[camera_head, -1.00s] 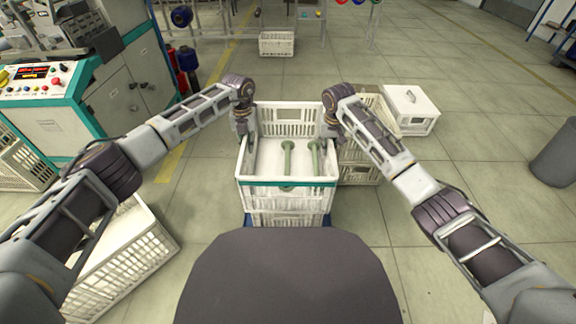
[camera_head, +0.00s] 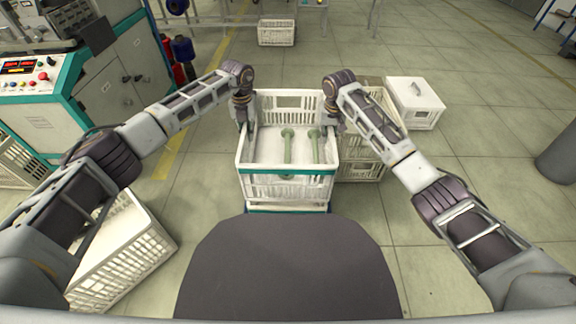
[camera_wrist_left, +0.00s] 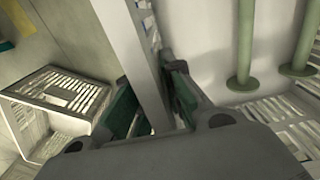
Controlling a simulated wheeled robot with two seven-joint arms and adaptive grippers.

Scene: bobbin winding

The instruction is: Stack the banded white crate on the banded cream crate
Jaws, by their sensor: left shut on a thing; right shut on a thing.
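The banded white crate (camera_head: 262,184) is upright in front of me, with a teal band along its near rim. It holds green spools (camera_head: 287,145). My left gripper (camera_head: 243,122) is shut on its left wall, which stands between the fingers in the left wrist view (camera_wrist_left: 155,88). My right gripper (camera_head: 331,120) is at its right wall, shut on it; its fingertips are partly hidden. Directly below, a second teal band (camera_head: 287,208) shows, probably of the banded cream crate, which is mostly hidden. I cannot tell whether the two crates touch.
Cream crates (camera_head: 368,150) stand close on the right, with a lidded white box (camera_head: 414,102) behind them. A machine with a control panel (camera_head: 28,68) is at the left. The floor at the right is largely clear.

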